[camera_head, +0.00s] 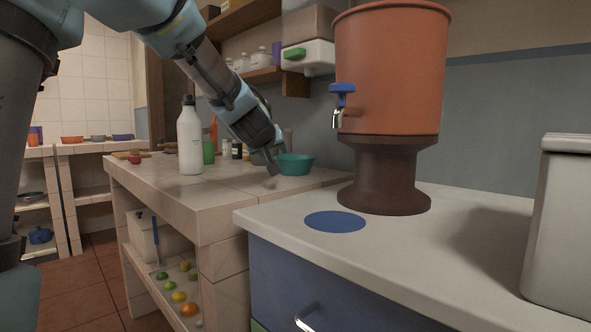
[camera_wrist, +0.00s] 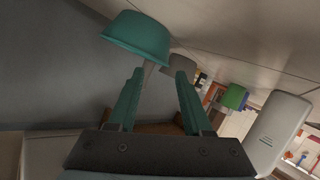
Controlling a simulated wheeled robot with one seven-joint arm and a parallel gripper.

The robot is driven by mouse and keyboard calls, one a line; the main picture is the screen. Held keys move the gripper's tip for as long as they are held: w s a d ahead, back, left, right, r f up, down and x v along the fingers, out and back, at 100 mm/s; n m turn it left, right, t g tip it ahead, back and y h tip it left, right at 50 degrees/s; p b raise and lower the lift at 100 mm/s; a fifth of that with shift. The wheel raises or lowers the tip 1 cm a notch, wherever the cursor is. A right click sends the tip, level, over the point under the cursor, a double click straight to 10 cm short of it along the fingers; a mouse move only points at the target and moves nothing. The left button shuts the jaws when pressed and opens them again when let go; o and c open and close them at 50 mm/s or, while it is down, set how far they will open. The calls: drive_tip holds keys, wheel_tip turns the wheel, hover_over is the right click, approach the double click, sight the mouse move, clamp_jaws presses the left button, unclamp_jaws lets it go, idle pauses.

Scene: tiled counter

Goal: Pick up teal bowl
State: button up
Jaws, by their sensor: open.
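The teal bowl (camera_head: 295,165) stands upright on the tiled counter (camera_head: 165,172), near its back right edge by the wall. It also shows at the top of the wrist view (camera_wrist: 138,37), beyond my fingertips. My gripper (camera_head: 273,168) is at the left side of the bowl, low over the counter. In the wrist view my gripper (camera_wrist: 160,75) has its two fingers apart with no object held between them. The bowl lies outside the fingers there. I cannot tell from the head view whether a finger touches the bowl.
A white bottle (camera_head: 190,138) and a green cup (camera_head: 208,152) stand left of my gripper. A large clay water dispenser (camera_head: 390,70) stands to the right on the white counter, with a blue disc (camera_head: 335,221) in front. Wall shelves (camera_head: 250,80) hang behind my arm.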

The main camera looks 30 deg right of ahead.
sight(278, 161)
drive_tip(key=x, duration=0.3)
drive_tip(key=shift+w+d+f, duration=0.1)
drive_tip(key=shift+w+f, duration=0.05)
drive_tip(key=shift+a+b+x, duration=0.25)
drive_tip(key=shift+b+x, duration=0.1)
drive_tip(key=shift+x, duration=2.4)
drive_tip(key=shift+w+f, duration=0.1)
drive_tip(key=shift+f, duration=0.05)
clamp_jaws()
